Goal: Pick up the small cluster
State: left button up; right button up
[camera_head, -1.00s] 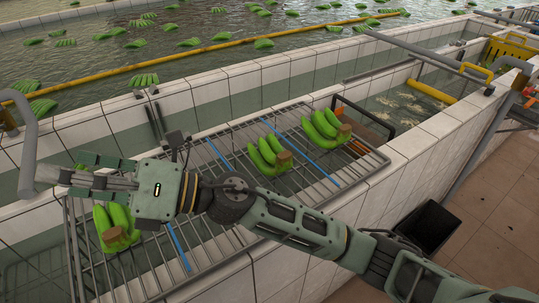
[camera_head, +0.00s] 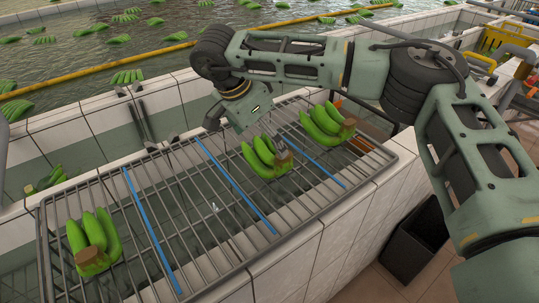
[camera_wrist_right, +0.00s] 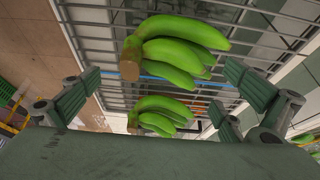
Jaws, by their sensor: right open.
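Three green banana clusters with brown cut stems lie on the wire rack (camera_head: 205,235): a left one (camera_head: 104,237), a middle one (camera_head: 262,158) and a right one (camera_head: 322,122). I cannot tell for sure which is the small cluster. My right gripper (camera_head: 247,128) is over the rack, close above the middle cluster, partly hidden by its own wrist. In the right wrist view the right gripper (camera_wrist_right: 165,78) is open and empty, with one cluster (camera_wrist_right: 180,48) between and beyond its fingers and another (camera_wrist_right: 160,115) lower down. My left gripper does not show.
Blue strips (camera_head: 235,185) divide the rack. Water basins with floating clusters (camera_head: 128,76) and a yellow boom (camera_head: 95,73) lie behind. A tiled wall edge (camera_head: 350,200) borders the rack in front, with a black bin (camera_head: 415,240) on the floor.

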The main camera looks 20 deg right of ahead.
aim_at(274, 152)
jog(key=x, duration=0.2)
jog(key=p+x, duration=0.2)
jog(key=x, duration=0.1)
jog(key=shift+d+f, duration=0.15)
jog(key=shift+d, duration=0.2)
jog(key=shift+f, duration=0.3)
jog(key=shift+w, duration=0.1)
jog(key=shift+c, duration=0.5)
jog(key=c, duration=1.2)
